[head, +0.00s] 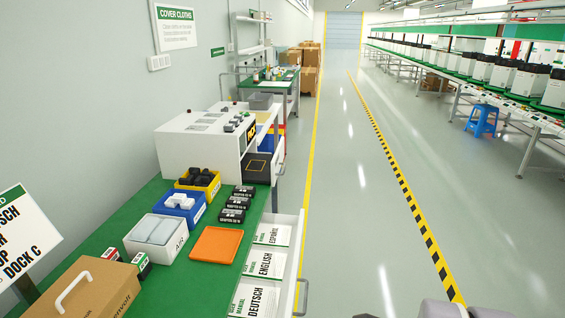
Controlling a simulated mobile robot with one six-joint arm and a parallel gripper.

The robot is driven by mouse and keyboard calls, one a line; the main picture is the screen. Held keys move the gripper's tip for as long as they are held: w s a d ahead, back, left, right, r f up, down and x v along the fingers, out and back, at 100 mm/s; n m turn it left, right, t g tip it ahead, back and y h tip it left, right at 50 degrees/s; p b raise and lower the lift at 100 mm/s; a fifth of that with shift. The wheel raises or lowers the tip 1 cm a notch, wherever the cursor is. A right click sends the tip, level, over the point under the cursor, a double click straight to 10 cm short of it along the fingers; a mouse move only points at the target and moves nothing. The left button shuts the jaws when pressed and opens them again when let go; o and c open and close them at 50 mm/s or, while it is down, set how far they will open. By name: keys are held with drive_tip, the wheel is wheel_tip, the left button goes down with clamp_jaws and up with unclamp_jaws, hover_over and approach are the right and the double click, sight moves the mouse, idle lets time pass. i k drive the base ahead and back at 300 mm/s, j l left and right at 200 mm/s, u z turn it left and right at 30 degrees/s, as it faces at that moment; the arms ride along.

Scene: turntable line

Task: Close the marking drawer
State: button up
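A white marking machine (196,150) stands on the green bench, with small dark controls on top. A dark drawer (266,178) with a yellow square outline inside sticks out of its right side, pulled open toward the aisle. A light handle shows at its outer end. Inside the outline the drawer looks empty. My gripper is not in view. Only rounded grey parts at the bottom right edge show, likely my own arm.
A white bench drawer (291,270) holding manuals also stands open, nearer me. An orange tray (216,245), bins and a cardboard box (93,290) crowd the green bench. The aisle floor (370,210) is clear; a blue stool (482,120) stands far right.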

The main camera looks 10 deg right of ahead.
sight(255, 168)
drive_tip(key=i+l, duration=0.2)
drive_tip(key=l, duration=0.2)
drive_tip(key=i+l, duration=0.2)
drive_tip(key=l, duration=0.25)
drive_tip(key=i+l+z, duration=0.1)
drive_tip(key=i+l, duration=0.15)
drive_tip(key=l, duration=0.15)
drive_tip(key=i+z, duration=0.2)
drive_tip(key=i, duration=1.75)
drive_tip(key=i+j, duration=0.2)
drive_tip(key=j, duration=0.25)
drive_tip(key=z, duration=0.05)
